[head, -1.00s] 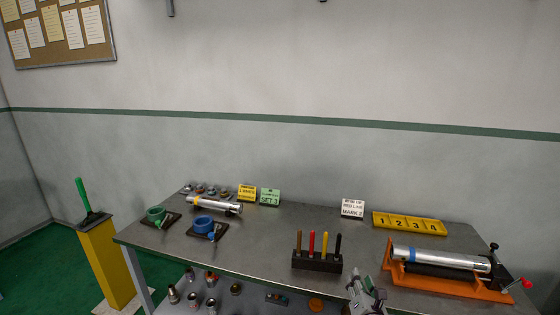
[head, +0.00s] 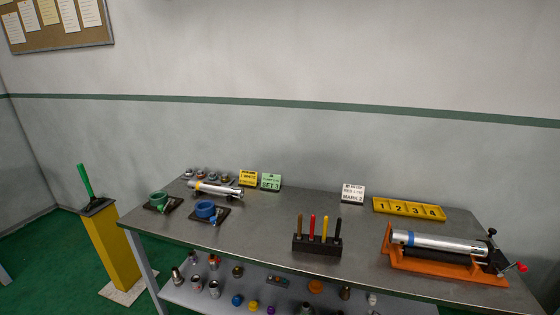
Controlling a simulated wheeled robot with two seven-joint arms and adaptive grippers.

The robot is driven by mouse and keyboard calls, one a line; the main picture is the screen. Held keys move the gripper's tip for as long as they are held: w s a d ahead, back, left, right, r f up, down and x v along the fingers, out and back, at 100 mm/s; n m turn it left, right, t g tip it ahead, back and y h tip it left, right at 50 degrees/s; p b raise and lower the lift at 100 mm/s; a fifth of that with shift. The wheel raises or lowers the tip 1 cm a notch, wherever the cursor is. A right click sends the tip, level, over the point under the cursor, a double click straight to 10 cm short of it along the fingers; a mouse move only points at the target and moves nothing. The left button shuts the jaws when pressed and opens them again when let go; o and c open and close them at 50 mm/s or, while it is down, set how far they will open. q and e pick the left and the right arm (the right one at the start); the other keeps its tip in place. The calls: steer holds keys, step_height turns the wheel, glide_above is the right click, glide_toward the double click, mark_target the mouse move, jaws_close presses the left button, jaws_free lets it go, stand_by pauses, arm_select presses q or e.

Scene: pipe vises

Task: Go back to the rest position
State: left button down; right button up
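Neither of my grippers shows in the head view now. The metal-topped workbench (head: 265,232) stands in front of me with nothing of mine over it. A silver pipe with a blue band (head: 440,243) lies in the orange pipe vise (head: 452,270) at the right end. Another silver pipe with a yellow band (head: 217,190) lies at the back left of the bench, behind a green ring-shaped piece (head: 158,198) and a blue one (head: 205,209), each on a dark plate.
A dark block with several coloured markers (head: 317,244) stands mid-bench. A yellow numbered tray (head: 409,209) and small sign cards (head: 353,194) are along the back. The lower shelf (head: 180,292) holds several fittings. A yellow post with a green lever (head: 112,245) stands left.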

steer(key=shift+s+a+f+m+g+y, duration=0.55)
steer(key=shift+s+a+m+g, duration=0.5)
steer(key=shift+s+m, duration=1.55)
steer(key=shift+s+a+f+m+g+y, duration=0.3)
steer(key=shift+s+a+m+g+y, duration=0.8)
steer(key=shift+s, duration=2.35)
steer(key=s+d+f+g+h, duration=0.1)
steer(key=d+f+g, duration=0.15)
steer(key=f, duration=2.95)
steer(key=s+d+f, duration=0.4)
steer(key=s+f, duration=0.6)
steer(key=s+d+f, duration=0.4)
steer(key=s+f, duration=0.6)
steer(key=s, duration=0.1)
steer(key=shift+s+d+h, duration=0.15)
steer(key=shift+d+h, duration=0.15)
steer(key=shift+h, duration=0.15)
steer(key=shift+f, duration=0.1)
